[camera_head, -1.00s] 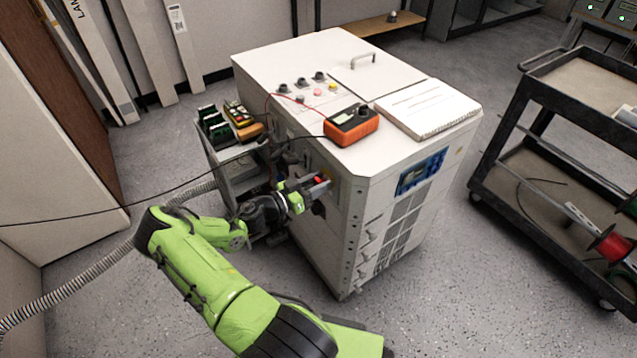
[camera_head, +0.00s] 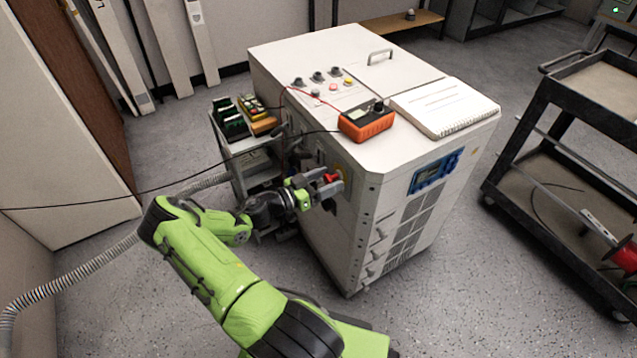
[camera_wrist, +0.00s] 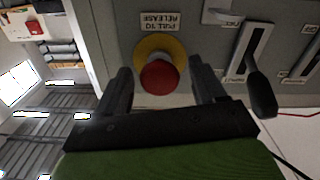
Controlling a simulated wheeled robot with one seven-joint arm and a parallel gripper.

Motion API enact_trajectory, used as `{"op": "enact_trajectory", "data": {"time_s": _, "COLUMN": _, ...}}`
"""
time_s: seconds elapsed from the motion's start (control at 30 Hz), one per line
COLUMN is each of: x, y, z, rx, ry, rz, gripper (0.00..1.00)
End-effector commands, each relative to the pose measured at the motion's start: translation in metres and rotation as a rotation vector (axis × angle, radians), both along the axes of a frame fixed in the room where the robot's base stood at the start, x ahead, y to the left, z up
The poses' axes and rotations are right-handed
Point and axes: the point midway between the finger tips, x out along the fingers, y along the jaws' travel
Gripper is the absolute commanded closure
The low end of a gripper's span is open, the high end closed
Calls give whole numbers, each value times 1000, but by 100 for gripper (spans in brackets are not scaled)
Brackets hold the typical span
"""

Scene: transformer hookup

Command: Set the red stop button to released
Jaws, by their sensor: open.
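The red stop button (camera_wrist: 160,78) is a round red knob on a yellow base on the cabinet's side panel. In the head view my gripper (camera_head: 331,183) is at the cabinet's side, and the red button (camera_head: 331,177) shows between the fingers. Whether the button is pressed in or out I cannot tell.
A lever switch (camera_wrist: 257,75) is close to the right finger in the wrist view. An orange meter (camera_head: 367,122) with leads lies on top of the white cabinet (camera_head: 300,50). A small cart (camera_head: 232,148) stands left of it, a black cart (camera_head: 545,100) right.

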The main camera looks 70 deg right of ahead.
Motion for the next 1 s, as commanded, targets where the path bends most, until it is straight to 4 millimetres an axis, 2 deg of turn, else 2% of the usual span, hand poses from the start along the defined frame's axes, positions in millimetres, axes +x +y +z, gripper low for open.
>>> {"op": "enact_trajectory", "data": {"time_s": 0.17, "x": 24, "y": 25, "z": 1, "rx": 2, "ry": -2, "rz": 7, "gripper": 31}}
{"op": "enact_trajectory", "data": {"time_s": 0.5, "x": 86, "y": 96, "z": 1, "rx": 2, "ry": -2, "rz": 7, "gripper": 31}}
{"op": "enact_trajectory", "data": {"time_s": 0.6, "x": 97, "y": 109, "z": 0, "rx": 0, "ry": -2, "rz": 6, "gripper": 31}}
{"op": "enact_trajectory", "data": {"time_s": 0.73, "x": 103, "y": 117, "z": 0, "rx": 2, "ry": 0, "rz": 3, "gripper": 31}}
{"op": "enact_trajectory", "data": {"time_s": 1.0, "x": 103, "y": 117, "z": 0, "rx": 2, "ry": 0, "rz": 2, "gripper": 31}}
